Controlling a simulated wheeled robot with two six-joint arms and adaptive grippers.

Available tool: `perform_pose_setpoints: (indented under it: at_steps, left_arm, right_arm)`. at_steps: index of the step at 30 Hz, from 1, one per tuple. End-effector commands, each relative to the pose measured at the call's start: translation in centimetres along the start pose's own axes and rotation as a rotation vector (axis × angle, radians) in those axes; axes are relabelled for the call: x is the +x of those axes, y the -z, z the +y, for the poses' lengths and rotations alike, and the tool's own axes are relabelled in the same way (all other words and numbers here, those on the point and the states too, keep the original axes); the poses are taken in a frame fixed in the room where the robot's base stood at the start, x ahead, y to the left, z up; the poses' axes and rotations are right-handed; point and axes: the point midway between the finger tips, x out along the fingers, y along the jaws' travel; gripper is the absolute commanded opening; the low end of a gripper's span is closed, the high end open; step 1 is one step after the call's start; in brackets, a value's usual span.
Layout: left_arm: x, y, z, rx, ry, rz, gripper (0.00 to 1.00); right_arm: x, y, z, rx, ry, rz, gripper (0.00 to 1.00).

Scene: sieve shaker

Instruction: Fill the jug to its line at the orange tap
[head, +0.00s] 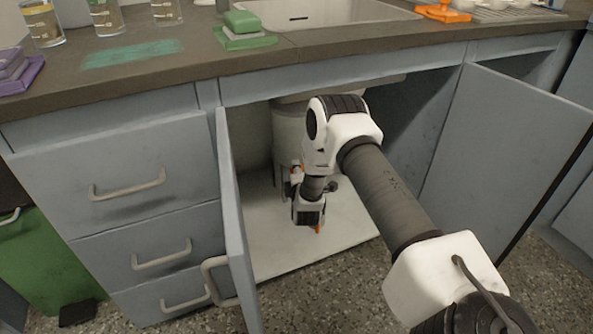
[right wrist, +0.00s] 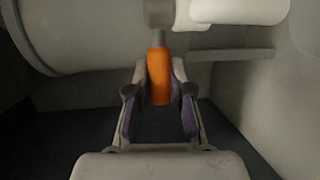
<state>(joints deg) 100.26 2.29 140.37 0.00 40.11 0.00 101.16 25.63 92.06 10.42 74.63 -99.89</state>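My right arm reaches into the open cupboard under the sink. In the right wrist view, an orange handle (right wrist: 159,76) hangs from a grey stem between the fingertips of my right gripper (right wrist: 159,88). Both fingertips appear to touch its sides, so the gripper looks shut on it. A bit of orange also shows below the gripper in the head view. I see no jug and no spout that I can name as the orange tap. My left gripper is not in view.
Cupboard doors stand open at left (head: 236,230) and right (head: 500,150) of my arm. Above are the counter (head: 330,42), the sink (head: 330,12), glass beakers (head: 42,25), a green block (head: 242,21) and an orange item (head: 440,12). A green bin (head: 45,260) stands at left.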

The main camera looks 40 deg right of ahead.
Motion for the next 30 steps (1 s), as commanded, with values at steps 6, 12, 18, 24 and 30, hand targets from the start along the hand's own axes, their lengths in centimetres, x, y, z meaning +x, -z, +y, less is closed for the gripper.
perform_pose_setpoints:
  at_steps: [6, 12, 18, 24, 30]
  left_arm:
    - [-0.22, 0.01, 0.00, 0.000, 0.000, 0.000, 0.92]
    - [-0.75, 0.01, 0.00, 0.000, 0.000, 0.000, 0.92]
    - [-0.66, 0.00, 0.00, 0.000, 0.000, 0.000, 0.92]
    - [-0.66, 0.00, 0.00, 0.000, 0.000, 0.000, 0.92]
    - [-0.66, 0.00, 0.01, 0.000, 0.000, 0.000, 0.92]
  right_arm:
    - [0.13, 0.07, 0.12, 0.001, 0.000, -0.019, 0.00]
    - [0.61, 0.28, 0.19, 0.015, 0.006, -0.107, 0.00]
    - [0.64, 0.18, 0.08, 0.017, 0.007, -0.115, 0.00]
    - [0.64, 0.18, 0.08, 0.017, 0.007, -0.114, 0.46]
    - [0.63, 0.20, 0.09, 0.017, 0.007, -0.114, 0.46]
